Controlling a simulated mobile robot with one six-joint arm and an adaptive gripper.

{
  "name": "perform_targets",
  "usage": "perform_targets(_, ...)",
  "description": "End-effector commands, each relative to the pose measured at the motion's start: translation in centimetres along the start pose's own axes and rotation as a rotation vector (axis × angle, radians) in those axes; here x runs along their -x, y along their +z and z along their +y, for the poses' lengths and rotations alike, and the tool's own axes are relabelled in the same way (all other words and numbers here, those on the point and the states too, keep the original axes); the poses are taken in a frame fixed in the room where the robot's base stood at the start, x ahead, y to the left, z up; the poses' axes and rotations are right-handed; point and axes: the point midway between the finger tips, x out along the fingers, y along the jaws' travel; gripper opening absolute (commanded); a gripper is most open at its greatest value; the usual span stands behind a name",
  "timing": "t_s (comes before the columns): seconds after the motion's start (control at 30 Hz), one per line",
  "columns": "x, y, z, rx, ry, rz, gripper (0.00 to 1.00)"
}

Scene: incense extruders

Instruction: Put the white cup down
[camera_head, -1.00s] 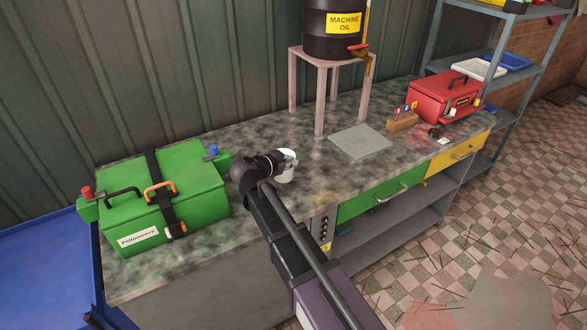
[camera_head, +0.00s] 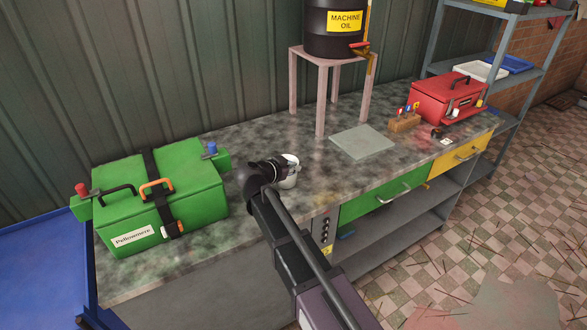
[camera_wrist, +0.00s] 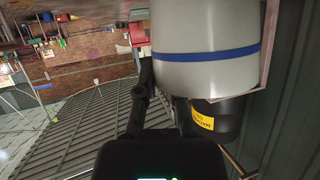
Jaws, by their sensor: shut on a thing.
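The white cup (camera_head: 291,172) is at my gripper (camera_head: 283,168) in the head view, over the worktop between the green case and the grey square plate. In the wrist view the cup (camera_wrist: 207,80) fills the upper middle, white with a blue band. My gripper (camera_wrist: 168,105) is shut on the cup in the wrist view. My wrist hides part of the cup in the head view. I cannot tell whether the cup's base touches the worktop (camera_head: 255,205).
A green case (camera_head: 190,205) stands on the left of the worktop. A grey square plate (camera_head: 362,142) lies to the right, beside a pink stand (camera_head: 320,100) bearing a black oil drum (camera_head: 325,40). A red toolbox (camera_head: 447,98) is at the far right. Worktop around the cup is clear.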

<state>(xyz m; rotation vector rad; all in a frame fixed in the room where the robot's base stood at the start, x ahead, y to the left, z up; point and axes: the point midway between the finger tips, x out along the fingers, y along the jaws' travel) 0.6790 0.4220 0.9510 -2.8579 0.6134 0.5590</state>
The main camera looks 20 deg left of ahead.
Motion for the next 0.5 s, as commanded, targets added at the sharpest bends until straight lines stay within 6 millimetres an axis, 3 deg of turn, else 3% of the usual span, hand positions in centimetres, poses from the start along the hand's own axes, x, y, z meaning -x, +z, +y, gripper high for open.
perform_targets(0.17,-0.12,0.29,0.02,0.0,0.0,0.001,0.0)
perform_targets(0.2,-0.07,0.2,0.01,0.0,0.0,0.0,0.23)
perform_targets(0.3,-0.07,0.18,0.0,0.0,0.0,0.0,0.45)
perform_targets(0.5,-0.06,0.18,0.0,0.0,0.0,0.0,0.45)
